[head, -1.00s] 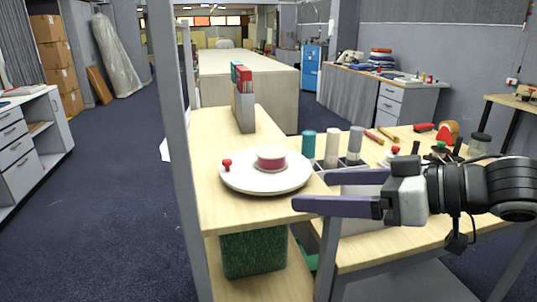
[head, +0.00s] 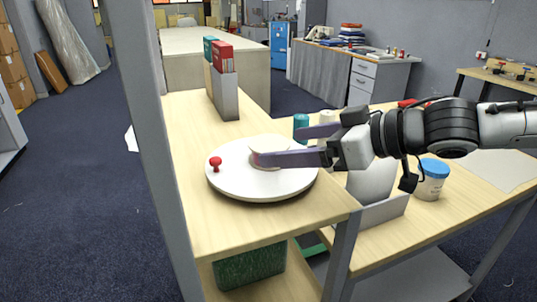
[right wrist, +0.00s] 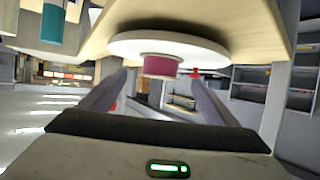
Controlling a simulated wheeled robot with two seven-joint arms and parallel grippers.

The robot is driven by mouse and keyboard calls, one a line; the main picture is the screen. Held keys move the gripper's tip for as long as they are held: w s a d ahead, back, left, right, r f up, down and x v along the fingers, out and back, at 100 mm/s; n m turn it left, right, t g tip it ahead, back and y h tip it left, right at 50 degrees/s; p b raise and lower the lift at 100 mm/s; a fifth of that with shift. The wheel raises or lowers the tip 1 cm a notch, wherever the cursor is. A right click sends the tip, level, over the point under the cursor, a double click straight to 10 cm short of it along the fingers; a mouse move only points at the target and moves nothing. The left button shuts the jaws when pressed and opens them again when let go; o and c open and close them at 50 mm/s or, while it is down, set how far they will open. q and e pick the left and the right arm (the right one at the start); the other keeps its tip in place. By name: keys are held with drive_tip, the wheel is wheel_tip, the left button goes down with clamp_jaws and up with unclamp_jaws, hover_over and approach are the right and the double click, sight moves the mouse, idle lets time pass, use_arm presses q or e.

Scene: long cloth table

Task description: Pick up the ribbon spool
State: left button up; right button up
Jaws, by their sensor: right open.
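The ribbon spool (head: 267,142), with white ends and a dark pink band, sits on a round white turntable (head: 240,186) on the shelf top. In the right wrist view the spool (right wrist: 159,66) shows upside down against the turntable (right wrist: 200,48), between the two finger ends. My right gripper (head: 276,146) is open and reaches in from the right. Its near finger hides much of the spool's side in the head view; its far finger passes behind the spool. I cannot tell whether either finger touches it. My left gripper is not in view.
A red knob-shaped piece (head: 215,163) stands on the turntable's left. A grey file holder (head: 224,95) with red and green folders is behind. A grey post (head: 150,130) rises at the left. A blue-lidded tub (head: 431,180) stands right on the lower table.

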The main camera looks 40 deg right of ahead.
sight(281, 147)
drive_tip(key=shift+x, duration=2.65)
drive_tip(key=c, duration=1.1)
drive_tip(key=shift+c, duration=0.2)
